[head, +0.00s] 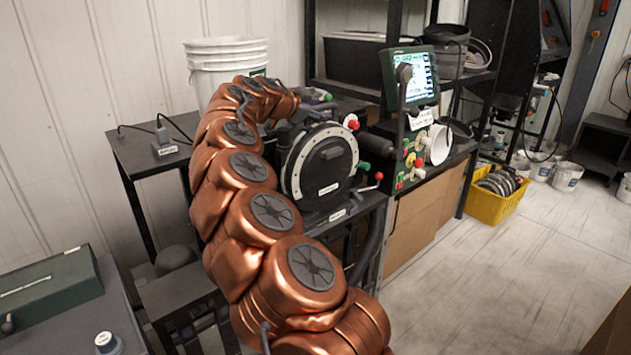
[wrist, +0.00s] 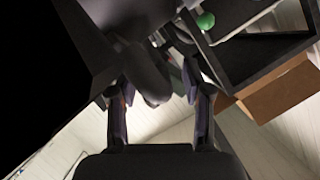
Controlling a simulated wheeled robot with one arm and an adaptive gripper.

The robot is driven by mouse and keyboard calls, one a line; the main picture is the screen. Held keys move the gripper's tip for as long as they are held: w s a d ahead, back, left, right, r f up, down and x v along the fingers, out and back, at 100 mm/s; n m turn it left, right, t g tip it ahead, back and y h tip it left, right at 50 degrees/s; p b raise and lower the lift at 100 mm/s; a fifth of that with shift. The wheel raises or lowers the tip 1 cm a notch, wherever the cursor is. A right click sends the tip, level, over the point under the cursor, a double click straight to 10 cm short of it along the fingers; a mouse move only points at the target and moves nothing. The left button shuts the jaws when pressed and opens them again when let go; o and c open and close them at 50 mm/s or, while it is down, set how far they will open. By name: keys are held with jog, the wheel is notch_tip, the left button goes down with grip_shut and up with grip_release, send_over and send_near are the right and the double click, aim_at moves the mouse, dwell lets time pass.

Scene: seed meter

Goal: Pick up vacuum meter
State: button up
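The large round black device with a white dotted ring (head: 320,165) looks like the vacuum meter. It stands upright on a dark stand, beside the end of my copper arm. My gripper is mostly hidden behind the arm in the head view. In the wrist view my gripper (wrist: 155,95) has its two fingers spread wide apart. A dark rounded part (wrist: 147,75) shows between and just beyond the fingertips; I cannot tell whether they touch it. A large dark shape fills the upper left of that view.
A screen (head: 409,76) and a panel of colored knobs (head: 412,160) stand right of the device. A red-knobbed lever (head: 378,176) sticks out in front. A white bucket (head: 226,62) is behind my arm. A yellow crate (head: 496,200) sits on the floor; open floor lies at right.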

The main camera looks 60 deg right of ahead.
grip_shut()
jog(key=shift+r, duration=0.1)
dwell(0.5)
